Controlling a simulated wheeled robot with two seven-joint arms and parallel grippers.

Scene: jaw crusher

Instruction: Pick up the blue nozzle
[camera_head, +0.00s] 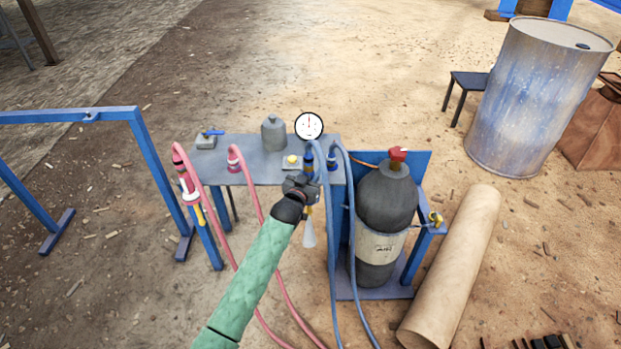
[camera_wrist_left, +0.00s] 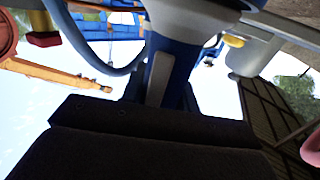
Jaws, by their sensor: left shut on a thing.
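The blue nozzle (camera_head: 309,162) is at the front edge of the small bench, with a blue hose looping from its top. My left gripper (camera_head: 303,186) is shut on the nozzle and covers its middle. A pale cone-shaped end shows below the gripper. In the left wrist view the nozzle (camera_wrist_left: 190,42) is large and close, its blue body just beyond the dark gripper (camera_wrist_left: 160,105). My right gripper is in neither view.
The bench (camera_head: 262,170) carries a gauge (camera_head: 309,125) and a grey bottle (camera_head: 274,133). A red nozzle (camera_head: 188,186) with a pink hose hangs at its left. A dark gas cylinder (camera_head: 386,205) stands close on the right, beside a large cardboard-coloured roll (camera_head: 452,265).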

